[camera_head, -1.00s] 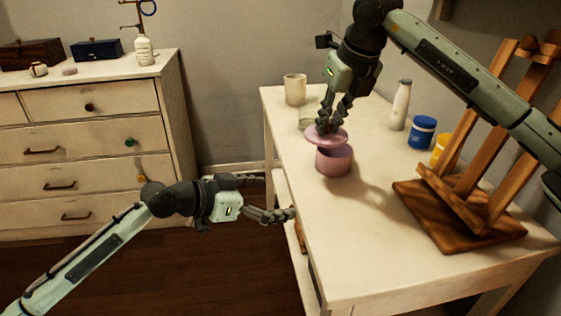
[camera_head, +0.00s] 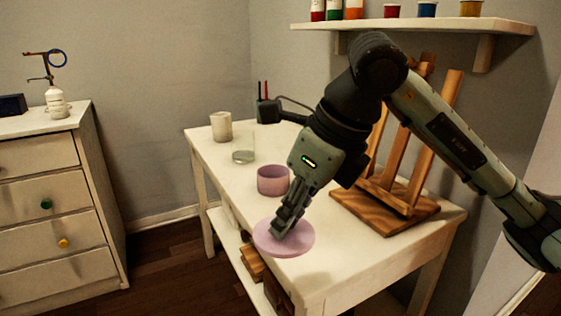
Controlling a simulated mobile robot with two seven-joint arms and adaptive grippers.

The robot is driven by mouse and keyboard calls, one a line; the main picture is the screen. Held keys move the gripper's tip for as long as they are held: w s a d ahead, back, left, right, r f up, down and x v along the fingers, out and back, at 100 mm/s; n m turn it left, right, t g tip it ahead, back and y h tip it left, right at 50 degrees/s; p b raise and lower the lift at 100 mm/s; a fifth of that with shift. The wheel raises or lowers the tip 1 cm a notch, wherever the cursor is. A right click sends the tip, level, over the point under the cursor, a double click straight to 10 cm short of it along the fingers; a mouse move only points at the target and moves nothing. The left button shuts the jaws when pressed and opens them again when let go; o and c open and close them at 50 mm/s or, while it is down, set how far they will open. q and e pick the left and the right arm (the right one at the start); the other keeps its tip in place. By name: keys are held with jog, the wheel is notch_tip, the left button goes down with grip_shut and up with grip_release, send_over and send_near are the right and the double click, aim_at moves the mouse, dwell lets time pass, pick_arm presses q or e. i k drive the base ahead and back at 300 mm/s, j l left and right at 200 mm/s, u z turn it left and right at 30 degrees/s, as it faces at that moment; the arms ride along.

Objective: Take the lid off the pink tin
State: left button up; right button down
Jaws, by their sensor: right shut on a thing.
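The pink tin (camera_head: 272,181) stands upright on the white table with its top open. Its round pink lid (camera_head: 298,245) is apart from it, nearer to me, by the table's left edge. My right gripper (camera_head: 283,228) is shut on the lid from above, at the knob or middle, which the fingers hide. The lid looks about level; I cannot tell for sure how far it is above the tabletop. My left gripper is out of view.
On the white table (camera_head: 345,262), a cream cup (camera_head: 221,126) and a clear glass (camera_head: 243,155) stand behind the tin. A wooden easel (camera_head: 390,212) stands to the right. A wall shelf (camera_head: 430,27) holds paint pots. The table's front is clear.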

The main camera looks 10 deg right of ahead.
aim_at(273, 180)
jog(key=i+j+u, duration=0.2)
jog(key=i+j, duration=0.4)
jog(key=i+j+z, duration=0.25)
jog(key=i+z, duration=0.15)
jog(key=i+j+z, duration=0.8)
jog(key=j+z, duration=0.25)
